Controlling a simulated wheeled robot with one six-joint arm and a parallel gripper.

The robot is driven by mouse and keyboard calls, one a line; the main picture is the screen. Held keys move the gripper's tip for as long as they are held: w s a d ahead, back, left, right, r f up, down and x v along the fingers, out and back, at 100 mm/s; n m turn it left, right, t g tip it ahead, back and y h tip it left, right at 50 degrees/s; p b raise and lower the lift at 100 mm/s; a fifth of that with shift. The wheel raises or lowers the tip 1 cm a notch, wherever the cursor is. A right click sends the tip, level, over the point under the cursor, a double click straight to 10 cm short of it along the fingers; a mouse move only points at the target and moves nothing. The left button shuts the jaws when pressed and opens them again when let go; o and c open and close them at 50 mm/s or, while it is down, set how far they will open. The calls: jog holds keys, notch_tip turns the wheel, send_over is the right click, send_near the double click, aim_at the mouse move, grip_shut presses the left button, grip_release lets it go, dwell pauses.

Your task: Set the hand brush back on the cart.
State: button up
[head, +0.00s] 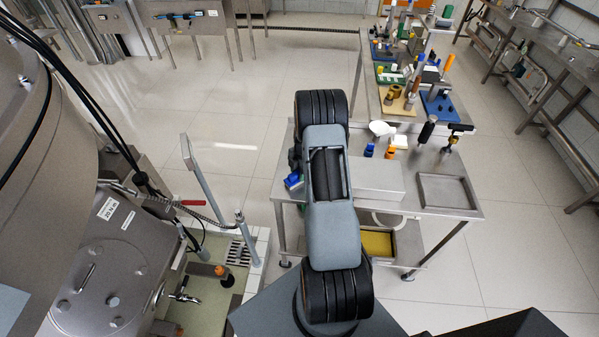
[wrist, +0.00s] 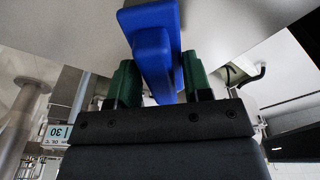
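The hand brush (wrist: 155,45) is blue and shows in the wrist view between the two green fingers of my gripper (wrist: 160,78). The fingers appear to press on it from both sides. In the head view a blue part of the brush (head: 293,181) shows left of my arm, at the left edge of the cart; my arm hides most of my gripper there. The cart (head: 440,166) is a steel table. Whether the brush touches the cart top cannot be told.
The cart carries a shallow steel tray (head: 446,191), a white bowl (head: 381,128), blue and orange small items, and black-handled tools (head: 427,129). A yellow-bottomed bin (head: 377,243) sits on its lower shelf. The separator machine (head: 110,240) stands at left. A cluttered bench (head: 405,75) stands behind.

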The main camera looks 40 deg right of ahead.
jog(key=o, duration=0.4)
jog(key=shift+r, duration=0.1)
notch_tip(320, 180, up, 12)
jog(key=d+b, duration=0.1)
jog(key=b, duration=0.2)
jog(key=s+a+r+m+t, duration=0.1)
jog(key=s+a+r+m, duration=0.1)
jog(key=a+r+m, duration=0.5)
jog(key=shift+s+a+r+m+t+h, duration=0.25)
jog(key=shift+s+a+r+m+t, duration=0.35)
jog(key=shift+s+a+r+m, duration=1.65)
jog(key=shift+s+a+r+m+t+h, duration=0.2)
jog(key=shift+s+a+r+m+t, duration=0.9)
jog(key=shift+s+a, duration=2.3)
jog(key=shift+s+a+r+m+t+h, duration=0.1)
jog(key=shift+s+a+r+m+h, duration=0.15)
jog(key=shift+s+a+r+m, duration=1.7)
jog(key=shift+s+a+f+m, duration=0.2)
jog(key=shift+a+f, duration=0.2)
jog(key=shift+a, duration=0.25)
jog(key=shift+s+a+f+m, duration=0.15)
jog(key=shift+a+f, duration=0.25)
jog(key=shift+a, duration=0.2)
